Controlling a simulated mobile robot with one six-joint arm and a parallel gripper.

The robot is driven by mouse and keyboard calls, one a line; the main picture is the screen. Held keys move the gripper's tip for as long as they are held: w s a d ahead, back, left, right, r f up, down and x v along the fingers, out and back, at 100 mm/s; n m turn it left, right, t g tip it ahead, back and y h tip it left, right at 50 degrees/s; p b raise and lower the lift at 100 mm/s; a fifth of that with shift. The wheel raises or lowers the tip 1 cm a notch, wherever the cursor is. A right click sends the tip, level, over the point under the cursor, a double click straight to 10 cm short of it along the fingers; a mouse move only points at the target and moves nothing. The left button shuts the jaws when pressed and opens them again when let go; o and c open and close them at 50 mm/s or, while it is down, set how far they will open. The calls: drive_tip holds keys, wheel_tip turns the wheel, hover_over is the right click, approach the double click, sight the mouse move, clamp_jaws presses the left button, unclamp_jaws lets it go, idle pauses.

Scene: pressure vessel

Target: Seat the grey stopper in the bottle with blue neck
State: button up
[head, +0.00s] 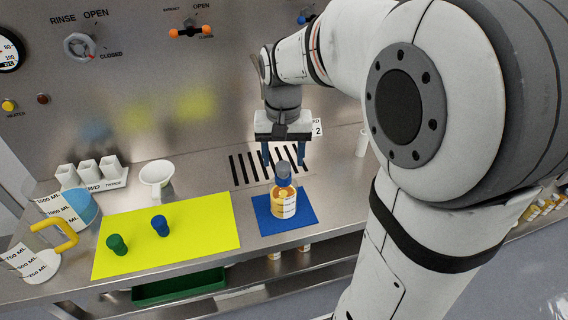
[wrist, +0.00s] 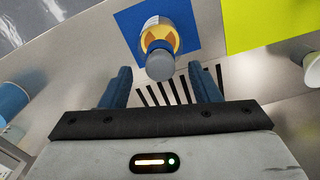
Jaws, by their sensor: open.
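The bottle with the blue neck (head: 284,203) stands upright on a blue mat (head: 262,219). It has an amber body and a white label. The grey stopper (head: 283,168) sits upright on top of the blue neck; how deep it sits I cannot tell. In the wrist view the grey stopper (wrist: 160,66) is in front of the bottle (wrist: 157,33), centred between my fingers. My gripper (head: 284,159) is open and empty, pointing down behind and slightly above the stopper in the head view. Its fingers are apart from the stopper on both sides.
A yellow mat (head: 190,240) at left holds a green stopper (head: 117,244) and a blue stopper (head: 160,225). A white cup (head: 156,177) stands behind it. Beakers (head: 70,212) stand far left. A slotted vent (head: 248,167) lies behind the bottle.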

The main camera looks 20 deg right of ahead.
sight(284, 167)
drive_tip(key=shift+r, duration=2.25)
drive_tip(key=shift+s, duration=0.15)
drive_tip(key=s+f+n+t, duration=0.3)
drive_tip(key=s+f, duration=0.2)
drive_tip(key=s, duration=0.8)
drive_tip(key=shift+s+d+f, duration=0.2)
drive_tip(key=shift+d, duration=0.05)
